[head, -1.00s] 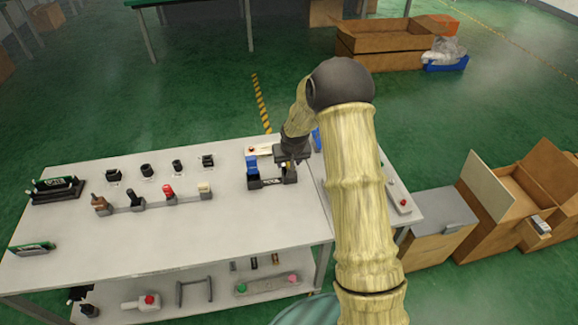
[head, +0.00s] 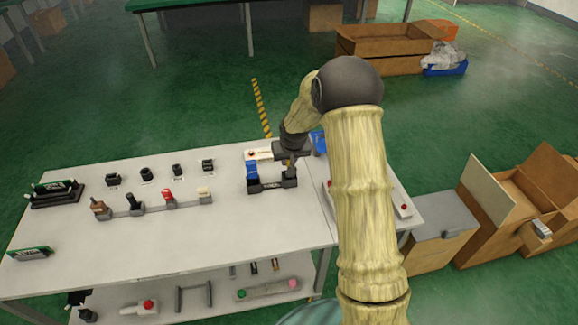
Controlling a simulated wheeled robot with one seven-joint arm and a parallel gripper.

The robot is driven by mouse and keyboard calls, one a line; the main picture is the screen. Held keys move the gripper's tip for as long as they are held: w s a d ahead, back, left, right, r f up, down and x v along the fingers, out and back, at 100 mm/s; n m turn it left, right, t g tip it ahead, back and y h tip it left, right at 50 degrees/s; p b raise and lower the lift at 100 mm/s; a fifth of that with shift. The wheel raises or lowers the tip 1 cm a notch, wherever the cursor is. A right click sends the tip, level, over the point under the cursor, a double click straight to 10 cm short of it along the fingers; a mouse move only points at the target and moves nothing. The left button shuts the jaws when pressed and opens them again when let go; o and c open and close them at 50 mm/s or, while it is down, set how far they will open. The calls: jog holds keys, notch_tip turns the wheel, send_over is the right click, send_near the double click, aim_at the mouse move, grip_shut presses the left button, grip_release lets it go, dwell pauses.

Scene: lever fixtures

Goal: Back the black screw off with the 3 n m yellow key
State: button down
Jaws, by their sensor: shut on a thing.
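My gripper (head: 290,163) is over the right part of a black holder (head: 271,186) near the table's right end. It is shut on a small yellowish upright piece, likely the yellow key (head: 291,168); the arm and its small size hide the details. A blue piece (head: 252,170) stands in the left part of the same holder. A black-topped fixture (head: 134,201), possibly the black screw, stands in a row to the left, between a brown one (head: 100,208) and a red one (head: 168,196). The gripper is well apart from that row.
A cream-topped fixture (head: 204,192) ends the row. Several black pieces, such as one (head: 146,174), stand behind it. The table's front middle (head: 180,245) is clear.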

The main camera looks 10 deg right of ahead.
notch_tip(320, 180, up, 7)
jog(key=shift+r, duration=0.15)
jog(key=shift+a, duration=0.15)
dwell(0.5)
